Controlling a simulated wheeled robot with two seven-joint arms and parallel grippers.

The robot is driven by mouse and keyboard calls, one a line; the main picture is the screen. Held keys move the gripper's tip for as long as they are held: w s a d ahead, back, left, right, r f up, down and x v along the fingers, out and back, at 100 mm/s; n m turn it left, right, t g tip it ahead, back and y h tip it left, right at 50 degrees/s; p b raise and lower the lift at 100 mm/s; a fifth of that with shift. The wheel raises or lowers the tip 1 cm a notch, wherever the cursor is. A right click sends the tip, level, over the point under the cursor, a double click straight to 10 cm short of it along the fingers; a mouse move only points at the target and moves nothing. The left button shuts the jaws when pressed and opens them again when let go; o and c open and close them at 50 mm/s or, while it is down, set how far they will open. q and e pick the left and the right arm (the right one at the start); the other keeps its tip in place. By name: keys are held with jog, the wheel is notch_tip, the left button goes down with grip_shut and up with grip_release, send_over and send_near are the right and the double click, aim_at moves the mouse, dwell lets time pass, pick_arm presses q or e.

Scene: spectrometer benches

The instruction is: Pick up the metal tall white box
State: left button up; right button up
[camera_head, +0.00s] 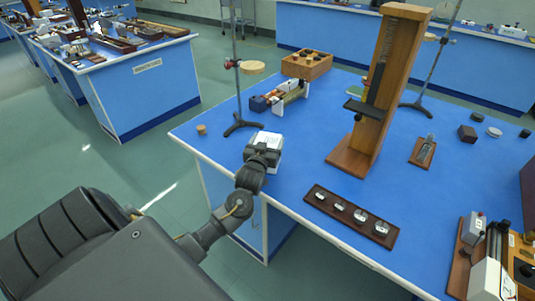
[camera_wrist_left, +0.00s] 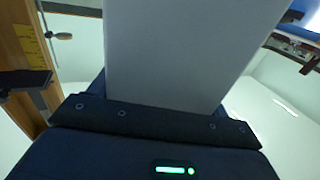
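The white box (camera_head: 270,138) is at the near left edge of the blue bench, with a pale top and a grey side. My left gripper (camera_head: 261,155) is at its near side and covers its lower part. In the left wrist view the box (camera_wrist_left: 185,50) rises as a large plain pale face from between the dark gripper parts (camera_wrist_left: 160,108). These meet both of its sides, and no gap shows. Whether its bottom touches the bench is hidden. My right gripper is not in view.
A tall wooden stand (camera_head: 382,85) and a metal rod stand (camera_head: 239,90) rise behind the box. A dark wooden strip with several metal weights (camera_head: 350,215) lies to the right along the near edge. A small cork (camera_head: 202,129) sits to the left.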

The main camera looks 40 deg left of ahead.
pick_arm(q)
jog(key=c, duration=0.9)
jog(key=shift+c, duration=0.9)
jog(key=shift+r, duration=0.1)
